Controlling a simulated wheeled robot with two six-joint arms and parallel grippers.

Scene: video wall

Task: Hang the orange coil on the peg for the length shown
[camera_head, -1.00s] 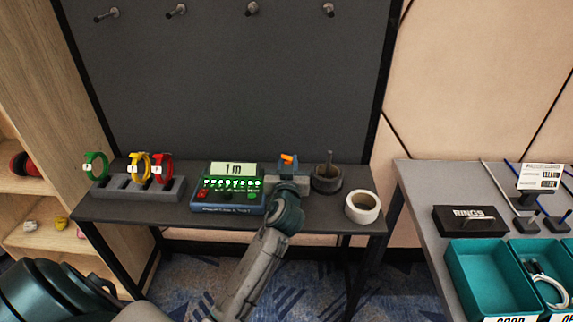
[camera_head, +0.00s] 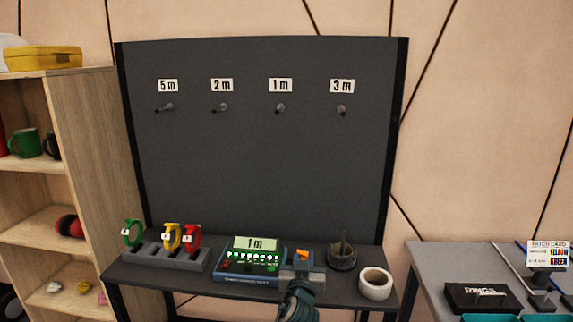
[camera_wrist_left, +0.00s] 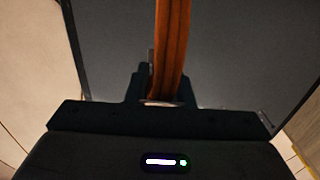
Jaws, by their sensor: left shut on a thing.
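My left gripper (camera_head: 303,262) is in front of the bench, and a bit of the orange coil (camera_head: 303,254) shows at its tip. In the left wrist view the jaws (camera_wrist_left: 163,100) are shut on the orange coil (camera_wrist_left: 172,45), which stands up from them. The tester (camera_head: 250,258) on the bench reads "1 m". On the dark board (camera_head: 260,170) above, the pegs are labelled from left to right: 5 m peg (camera_head: 165,107), 2 m peg (camera_head: 219,108), 1 m peg (camera_head: 280,109) and 3 m peg (camera_head: 341,110). All four are bare. My right gripper is out of view.
Green (camera_head: 132,234), yellow (camera_head: 172,237) and red (camera_head: 192,238) coils stand in a grey rack (camera_head: 175,262) at the bench's left. A dark round holder (camera_head: 342,257) and a white roll (camera_head: 375,284) sit right of my gripper. The board face is clear.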

